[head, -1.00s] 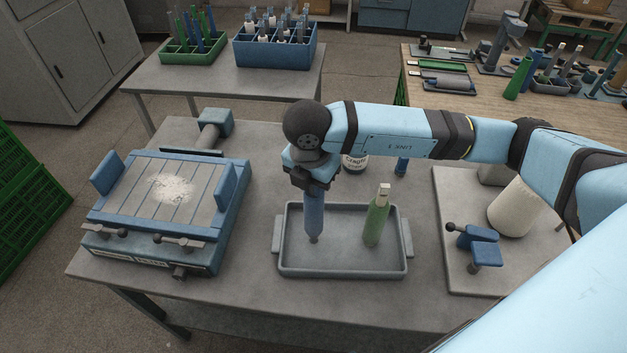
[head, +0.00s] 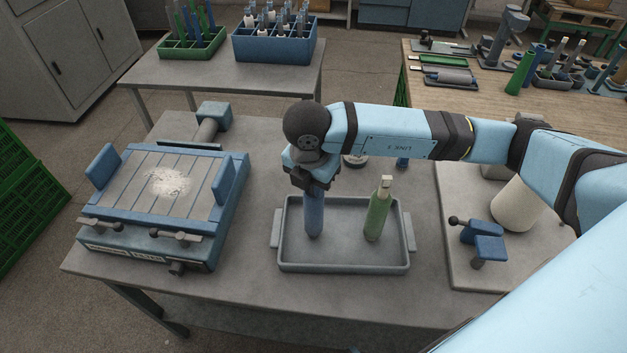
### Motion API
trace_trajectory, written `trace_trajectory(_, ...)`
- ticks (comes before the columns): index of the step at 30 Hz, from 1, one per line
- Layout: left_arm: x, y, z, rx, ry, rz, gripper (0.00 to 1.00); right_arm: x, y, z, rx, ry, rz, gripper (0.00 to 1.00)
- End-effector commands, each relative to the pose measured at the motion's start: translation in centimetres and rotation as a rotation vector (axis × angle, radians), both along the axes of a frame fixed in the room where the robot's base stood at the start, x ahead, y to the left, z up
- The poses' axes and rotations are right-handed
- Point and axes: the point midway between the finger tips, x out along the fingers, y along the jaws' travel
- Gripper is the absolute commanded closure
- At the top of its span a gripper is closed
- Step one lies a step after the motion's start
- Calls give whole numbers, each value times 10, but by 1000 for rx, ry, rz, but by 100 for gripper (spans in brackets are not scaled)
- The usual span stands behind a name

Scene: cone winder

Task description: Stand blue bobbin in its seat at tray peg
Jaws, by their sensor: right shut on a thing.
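The blue bobbin (head: 314,216) stands upright in the left part of the grey tray (head: 343,268). My right gripper (head: 315,187) is shut on its upper end from above. The bobbin's lower end is down close to the tray floor, and the left tray peg is now almost hidden by it. I cannot tell whether the bobbin is fully seated. A green bobbin (head: 377,214) with a pale top stands in the right part of the same tray, apart from the blue one. My left gripper is not in view.
A blue clamp-like vise table (head: 165,190) stands left of the tray. On the right, a board (head: 455,270) carries a blue bracket (head: 488,246) and a cream cone (head: 513,207). A partly hidden container (head: 355,161) stands behind the tray. The table is bare in front of the tray.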

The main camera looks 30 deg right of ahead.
Motion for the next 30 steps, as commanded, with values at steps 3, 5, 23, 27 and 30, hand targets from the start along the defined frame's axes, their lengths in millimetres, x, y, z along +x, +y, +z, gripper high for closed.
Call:
trace_trajectory(3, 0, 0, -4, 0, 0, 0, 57, 0, 0, -4, 0, 0, 0, 96)
trace_trajectory(5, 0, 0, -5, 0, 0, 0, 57, 0, 0, -6, 1, -1, 0, 96)
trace_trajectory(23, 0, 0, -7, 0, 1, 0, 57, 0, 0, -7, 0, 0, 0, 48)
trace_trajectory(27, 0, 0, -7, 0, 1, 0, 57, 0, 0, -8, 0, 0, 0, 48)
trace_trajectory(30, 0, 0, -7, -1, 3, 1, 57, 0, 0, -8, 0, 0, 0, 48)
